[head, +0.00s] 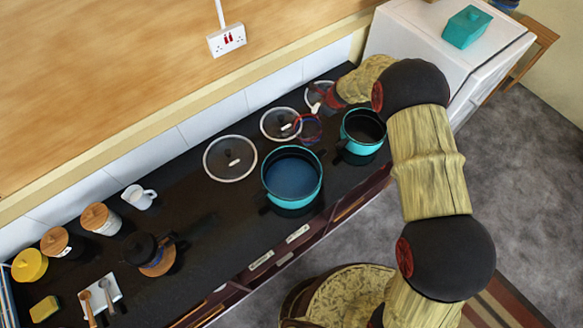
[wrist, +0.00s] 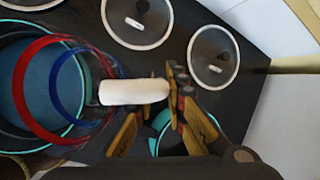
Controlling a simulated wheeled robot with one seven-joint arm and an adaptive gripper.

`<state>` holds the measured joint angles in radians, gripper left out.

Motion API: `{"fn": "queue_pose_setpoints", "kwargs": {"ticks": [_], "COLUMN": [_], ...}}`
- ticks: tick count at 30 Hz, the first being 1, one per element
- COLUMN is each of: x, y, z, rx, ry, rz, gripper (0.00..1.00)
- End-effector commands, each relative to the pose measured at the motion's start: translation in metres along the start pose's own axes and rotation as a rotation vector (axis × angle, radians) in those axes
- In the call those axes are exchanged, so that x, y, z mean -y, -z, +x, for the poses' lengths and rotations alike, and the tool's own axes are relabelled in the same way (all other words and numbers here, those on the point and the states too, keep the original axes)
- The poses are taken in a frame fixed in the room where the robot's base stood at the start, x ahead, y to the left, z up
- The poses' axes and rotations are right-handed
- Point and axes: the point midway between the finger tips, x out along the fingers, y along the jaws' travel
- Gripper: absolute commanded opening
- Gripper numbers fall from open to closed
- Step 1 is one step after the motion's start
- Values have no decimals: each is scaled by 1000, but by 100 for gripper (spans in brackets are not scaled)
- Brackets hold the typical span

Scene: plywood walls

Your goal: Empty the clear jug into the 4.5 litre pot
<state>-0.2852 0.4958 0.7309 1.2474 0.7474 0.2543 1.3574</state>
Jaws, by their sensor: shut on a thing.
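The clear jug (head: 309,129), with a red ring and a blue ring, shows beyond the larger pot in the head view. In the wrist view the jug (wrist: 68,95) overlaps the pot's opening. My gripper (head: 318,104) is shut on its white handle (wrist: 130,92), fingers (wrist: 172,90) at the handle's end. The jug looks held above the counter; its tilt and contents are unclear. The larger teal pot (head: 291,203) has a flat blue surface inside, perhaps liquid. A smaller teal pot (head: 363,147) with a dark inside stands to its right. I can read no size on either.
Several glass lids (head: 230,158) lie along the wall behind the pots. A white jug (head: 138,197), wooden-lidded canisters (head: 100,218) and a dark pot on a wooden board (head: 157,262) stand left. The counter between them and the larger pot is clear.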

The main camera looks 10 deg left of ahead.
Motion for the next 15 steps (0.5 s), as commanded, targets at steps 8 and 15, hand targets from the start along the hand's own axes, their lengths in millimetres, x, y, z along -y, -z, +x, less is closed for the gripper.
{"fn": "queue_pose_setpoints", "kwargs": {"ticks": [8,15], "x": [2,3], "y": [4,8], "z": [9,20], "rx": [-1,0], "ry": [-73,-137], "rz": [31,59], "gripper": [0,0]}}
